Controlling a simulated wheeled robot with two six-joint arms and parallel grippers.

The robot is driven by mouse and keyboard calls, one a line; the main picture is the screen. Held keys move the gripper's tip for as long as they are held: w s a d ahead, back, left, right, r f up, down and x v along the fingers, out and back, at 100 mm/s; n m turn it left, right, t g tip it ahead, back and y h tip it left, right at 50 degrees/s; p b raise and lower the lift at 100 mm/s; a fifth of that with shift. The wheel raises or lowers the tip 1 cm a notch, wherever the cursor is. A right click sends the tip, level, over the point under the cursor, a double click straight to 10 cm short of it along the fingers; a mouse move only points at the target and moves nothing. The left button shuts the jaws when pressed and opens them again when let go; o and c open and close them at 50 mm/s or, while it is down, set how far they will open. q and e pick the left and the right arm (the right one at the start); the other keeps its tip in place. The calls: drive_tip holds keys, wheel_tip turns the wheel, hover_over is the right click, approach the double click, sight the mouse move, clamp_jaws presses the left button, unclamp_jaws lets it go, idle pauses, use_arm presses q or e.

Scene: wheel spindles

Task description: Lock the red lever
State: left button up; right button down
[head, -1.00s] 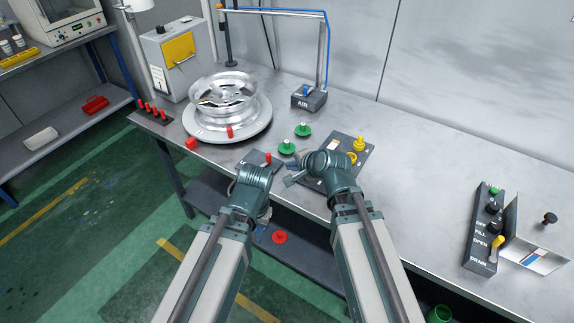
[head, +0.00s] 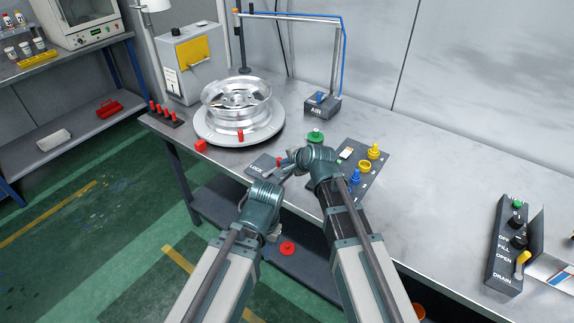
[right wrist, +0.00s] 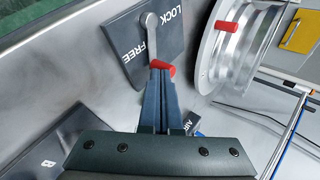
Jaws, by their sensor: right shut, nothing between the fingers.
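The red lever (right wrist: 165,68) is a grey arm with a red knob, pivoted on a dark plate (right wrist: 172,52) lettered LOCK and FREE. In the right wrist view the knob is right at the tips of my right gripper (right wrist: 158,76), which is shut with nothing between its fingers. I cannot tell whether they touch. In the head view the plate (head: 258,168) lies at the table's front edge, and my right gripper (head: 285,170) reaches it from the right, partly covering the lever. My left gripper (head: 273,234) hangs lower, in front of the table edge; its fingers are mostly hidden.
A silver wheel (head: 237,95) sits on a round turntable (head: 213,136) behind the plate. A panel with yellow knobs (head: 368,184) lies right of my right wrist, and a green knob (head: 315,137) stands behind it. The AIR box (head: 322,107) is farther back. The table's right middle is clear.

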drive_tip(key=shift+w+n+g+y, duration=0.3)
drive_tip(key=shift+w+n+y, duration=0.1)
drive_tip(key=shift+n, duration=0.2)
drive_tip(key=shift+w+a+n+g+y, duration=0.1)
drive_tip(key=shift+w+n+g+y, duration=0.5)
drive_tip(key=shift+n, duration=0.3)
drive_tip(key=w+n, duration=0.1)
drive_tip(key=n+g+y, duration=0.1)
drive_tip(key=shift+w+a+n+g, duration=0.3)
drive_tip(key=shift+w+a+n, duration=0.05)
drive_tip(key=shift+w+n, duration=0.05)
drive_tip(key=n+g, duration=0.1)
drive_tip(key=w+a+n+g+y, duration=0.1)
drive_tip(key=shift+n, duration=0.3)
drive_tip(key=n+g, duration=0.1)
drive_tip(key=w+a+n+g, duration=0.1)
drive_tip(key=shift+a+n+y, duration=0.1)
drive_tip(key=shift+n+y, duration=0.2)
drive_tip(key=shift+y, duration=0.1)
drive_tip(key=shift+s+a, duration=0.1)
drive_tip(key=shift+a, duration=0.25)
